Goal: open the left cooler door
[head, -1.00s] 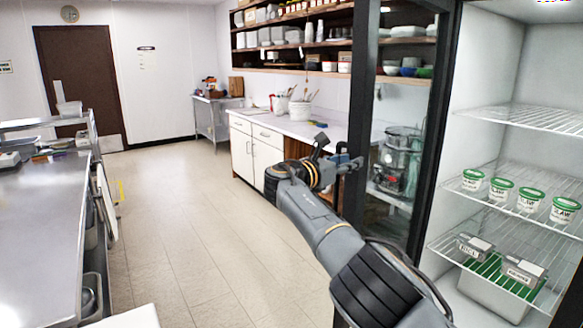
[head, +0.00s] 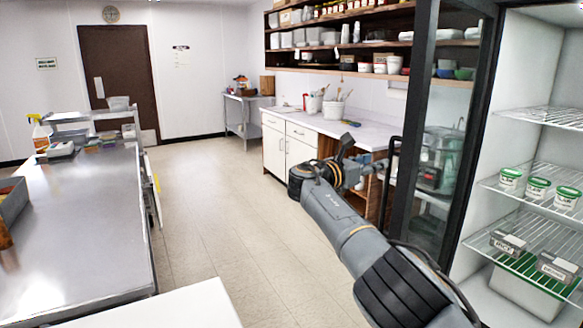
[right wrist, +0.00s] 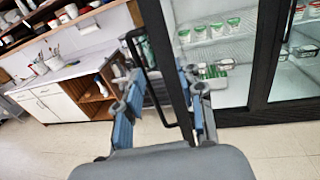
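The left cooler door (head: 413,130) is a black-framed glass door. It stands swung open, and the lit shelves behind it are exposed on the right of the head view. Its black bar handle (head: 389,185) shows on the door's left side; the handle also shows in the right wrist view (right wrist: 152,85). My right gripper (head: 362,165) is just left of the handle. In the right wrist view its blue-grey fingers (right wrist: 158,88) are spread, with the handle in the picture between them, seemingly beyond the tips. Contact is not visible. My left gripper is not in view.
Cooler shelves (head: 545,115) hold green-lidded tubs (head: 537,188) and grey containers (head: 508,243). A steel counter (head: 85,220) runs along the left. A white-doored cabinet (head: 290,145) stands behind my right gripper. The tiled floor (head: 215,220) between is clear.

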